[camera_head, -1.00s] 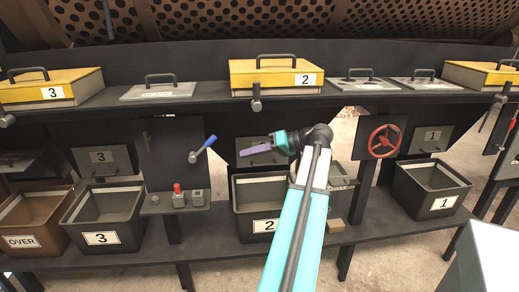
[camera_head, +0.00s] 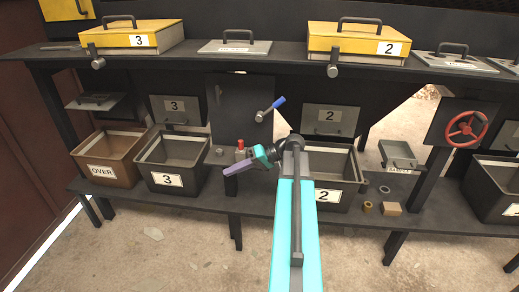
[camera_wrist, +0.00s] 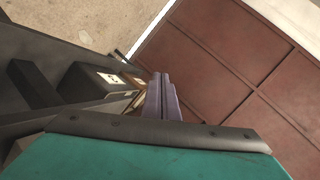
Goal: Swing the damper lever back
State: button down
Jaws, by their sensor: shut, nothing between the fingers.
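The damper lever (camera_head: 270,109) has a blue handle on a grey rod. It is mounted on the dark upright panel (camera_head: 232,110) in the head view, and its handle points up and to the right. My gripper (camera_head: 210,190) is below and to the left of the lever, apart from it, in front of the lower shelf. Its purple fingers point down and to the left, away from the lever. They are shut and empty. The wrist view shows the fingers (camera_wrist: 162,98) together; the lever is not seen there.
Bin 3 (camera_head: 172,181), bin 2 (camera_head: 318,193) and the OVER bin (camera_head: 105,171) stand on the lower shelf. A red-topped control (camera_head: 240,147) is close to my gripper. A red handwheel (camera_head: 466,129) is at right. The floor in front is clear.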

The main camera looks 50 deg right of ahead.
jog(key=w+a+f+n+g+y, duration=0.1)
jog(key=a+f+g, duration=0.4)
jog(key=a+f, duration=1.2)
jog(key=s+a+f+n+g, duration=0.1)
jog(key=s+a+f+g, duration=0.15)
jog(key=a+f, duration=0.4)
jog(key=s+a+f+g, duration=0.2)
jog(key=s+a+f, duration=0.15)
jog(key=a, duration=0.55)
jog(key=s+a+f+n+g+h, duration=0.1)
jog(key=s+a+f+g+h, duration=0.1)
jog(key=s+a+f, duration=0.35)
jog(key=s+a+f+g+h, duration=0.2)
jog(key=s+f+g+h, duration=0.1)
jog(key=s+f, duration=0.55)
jog(key=s+d+f+h, duration=0.4)
jog(key=s+d+h, duration=0.1)
jog(key=s, duration=0.4)
jog(key=shift+d+h, duration=0.3)
jog(key=shift+d, duration=0.45)
jog(key=shift+d+t, duration=0.1)
jog(key=shift+t, duration=0.15)
